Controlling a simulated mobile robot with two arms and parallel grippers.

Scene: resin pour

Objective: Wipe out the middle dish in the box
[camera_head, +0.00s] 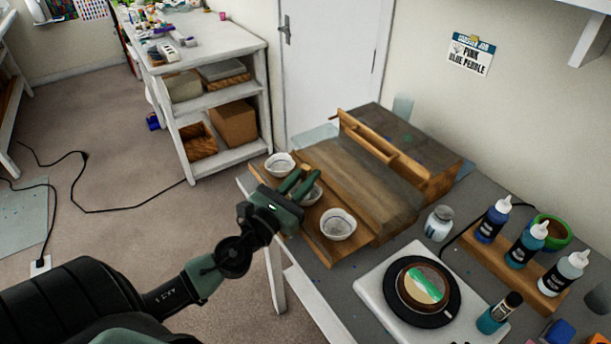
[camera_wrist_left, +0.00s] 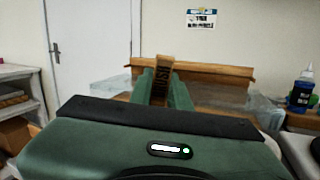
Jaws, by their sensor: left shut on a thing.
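A wooden box (camera_head: 350,182) stands on the grey table. Three white dishes sit in a row along its near-left edge: a far dish (camera_head: 280,161), the middle dish (camera_head: 315,195) and a near dish (camera_head: 338,224). My left gripper (camera_head: 299,181) is over the middle dish and hides part of it. It is shut on a small tan block with dark lettering, which shows between the fingers in the left wrist view (camera_wrist_left: 164,78). I cannot tell whether the block touches the dish. My right gripper is not in view.
A wooden rail (camera_head: 380,146) rises along the box's far side. To the right stand a small jar (camera_head: 438,223), a white turntable base (camera_head: 370,296) with a round piece, and several bottles (camera_head: 525,245) on a wooden rack. The floor at left is mostly clear.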

